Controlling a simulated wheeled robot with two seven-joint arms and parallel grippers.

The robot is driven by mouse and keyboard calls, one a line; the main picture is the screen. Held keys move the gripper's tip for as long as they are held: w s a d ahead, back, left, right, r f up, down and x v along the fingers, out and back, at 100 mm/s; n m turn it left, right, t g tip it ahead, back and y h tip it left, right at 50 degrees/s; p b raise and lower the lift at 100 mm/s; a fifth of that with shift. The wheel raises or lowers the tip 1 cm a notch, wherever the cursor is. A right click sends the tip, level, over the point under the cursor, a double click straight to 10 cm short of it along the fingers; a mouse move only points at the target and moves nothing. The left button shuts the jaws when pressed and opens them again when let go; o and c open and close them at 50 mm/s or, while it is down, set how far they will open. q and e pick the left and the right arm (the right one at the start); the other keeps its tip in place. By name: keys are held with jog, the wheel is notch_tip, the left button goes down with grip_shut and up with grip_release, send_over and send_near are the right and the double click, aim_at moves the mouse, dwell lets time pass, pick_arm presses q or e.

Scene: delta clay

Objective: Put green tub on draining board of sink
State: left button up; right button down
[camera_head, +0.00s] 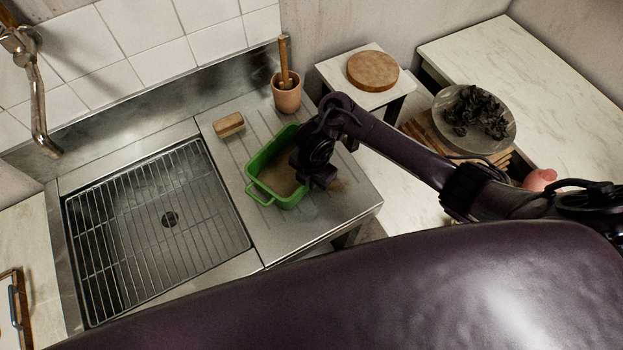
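The green tub (256,178) sits on the draining board (325,222) of the sink, to the right of the basin. It is a rectangular open tub with a handle at its near end and a brownish inside. My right gripper (309,172) is at the tub's right side, over or against its rim. Its fingers are hidden by the dark wrist, so I cannot tell whether it grips the rim. The sink basin (170,217) has a wire rack over it. My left gripper is not in view.
A wood-backed brush (229,125) and a terracotta pot (287,98) with a wooden handle stand behind the tub. A small side table (335,72) holds a round wooden board (373,71). A plate (474,141) of dark pieces is at right. A tap (37,95) overhangs at left.

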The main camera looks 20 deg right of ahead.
jog(key=shift+f, duration=0.1)
jog(key=c, duration=1.7)
grip_release()
notch_tip(320, 180, up, 8)
jog(key=p, duration=0.4)
jog(key=shift+d+f+p, duration=0.1)
jog(key=shift+d+p, duration=0.05)
jog(key=shift+p, duration=0.25)
jog(key=shift+r+b, duration=0.45)
jog(key=shift+b, duration=0.05)
jog(key=shift+r, duration=0.5)
jog(key=shift+s+r, duration=0.1)
jog(key=shift+r, duration=0.8)
jog(key=shift+s+r, duration=0.25)
jog(key=shift+r, duration=0.15)
